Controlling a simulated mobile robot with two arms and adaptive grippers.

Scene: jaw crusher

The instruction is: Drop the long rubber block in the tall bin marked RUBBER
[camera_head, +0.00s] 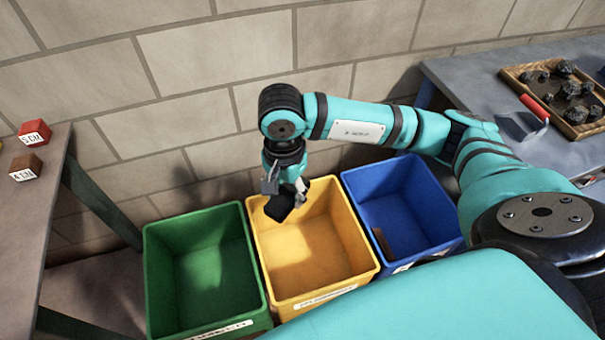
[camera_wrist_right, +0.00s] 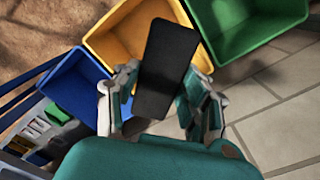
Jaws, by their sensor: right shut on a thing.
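My right gripper (camera_head: 287,187) is shut on a long black rubber block (camera_head: 279,206) and holds it over the rear left part of the yellow bin (camera_head: 362,272). In the right wrist view the block (camera_wrist_right: 166,70) sticks out from between the fingers of the right gripper (camera_wrist_right: 155,103), with the yellow bin (camera_wrist_right: 110,40) behind it. The yellow bin has a white label on its front rim, seen at a steep angle and hard to read. Inside, the yellow bin looks empty. My left gripper is out of view.
A green bin (camera_head: 150,260) stands left of the yellow one, a blue bin (camera_head: 440,205) with a brown piece (camera_head: 381,242) inside stands right. A table (camera_head: 30,235) at left holds a red block (camera_head: 35,132) and a brown block (camera_head: 25,166). A tray (camera_head: 510,76) of dark rocks lies at right.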

